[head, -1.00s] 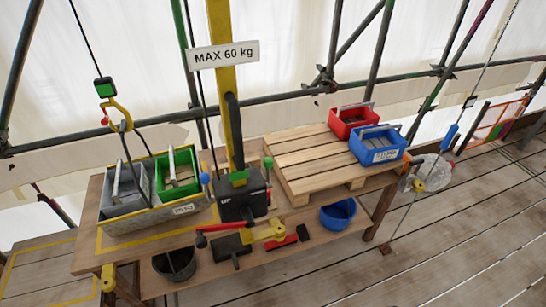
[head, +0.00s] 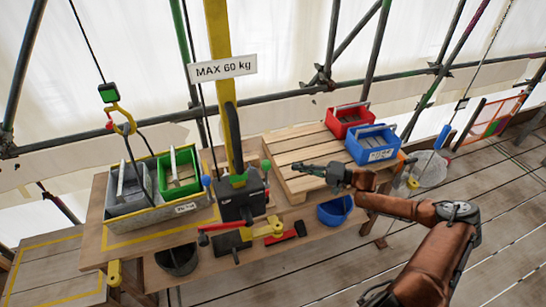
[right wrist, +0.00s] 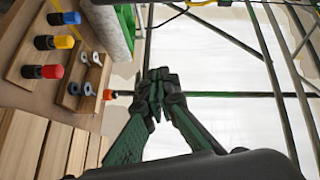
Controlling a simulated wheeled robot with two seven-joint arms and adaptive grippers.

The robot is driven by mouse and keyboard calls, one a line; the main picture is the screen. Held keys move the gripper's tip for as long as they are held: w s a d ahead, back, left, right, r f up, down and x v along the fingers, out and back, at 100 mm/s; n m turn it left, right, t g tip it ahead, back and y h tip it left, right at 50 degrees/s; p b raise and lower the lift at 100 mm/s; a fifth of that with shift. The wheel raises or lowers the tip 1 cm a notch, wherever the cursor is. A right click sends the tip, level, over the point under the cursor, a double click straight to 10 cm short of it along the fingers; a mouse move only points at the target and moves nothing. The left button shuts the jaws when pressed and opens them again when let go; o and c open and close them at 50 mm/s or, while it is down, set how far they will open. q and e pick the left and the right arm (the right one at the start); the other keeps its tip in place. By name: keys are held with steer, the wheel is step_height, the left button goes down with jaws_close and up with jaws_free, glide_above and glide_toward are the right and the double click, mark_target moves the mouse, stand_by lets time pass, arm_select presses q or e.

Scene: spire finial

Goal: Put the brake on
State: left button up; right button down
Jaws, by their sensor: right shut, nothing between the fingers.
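The black winch box (head: 240,203) sits at the foot of the yellow post (head: 226,110). A blue knob (head: 206,180) stands at its left and a green knob (head: 266,164) at its right. A crank with a red grip (head: 203,240) is low in front, with a yellow part (head: 270,230) beside it. I cannot tell which of these is the brake. My right gripper (head: 303,168) is shut and empty, over the pallet's front, right of the green knob and apart from it. Its closed fingers show in the right wrist view (right wrist: 158,82). My left gripper is not in view.
A grey tray (head: 150,219) with a grey and a green bin sits on the bench under a yellow hook (head: 122,115). A red crate (head: 350,118) and blue crate (head: 374,147) stand on the pallet (head: 290,150). The right wrist view shows blue, yellow and red caps (right wrist: 50,72).

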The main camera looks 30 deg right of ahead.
mark_target(266, 174)
step_height(266, 174, up, 9)
steer(key=s+a+m+g+y, duration=0.1)
steer(key=s+a+y, duration=0.1)
steer(key=shift+s+a, duration=0.15)
steer(key=shift+a, duration=0.1)
steer(key=shift+r, duration=0.1)
steer(key=w+a+p, duration=0.3)
steer(key=a+p, duration=0.1)
steer(key=a, duration=0.5)
steer(key=shift+w, duration=0.2)
steer(key=shift+d, duration=0.1)
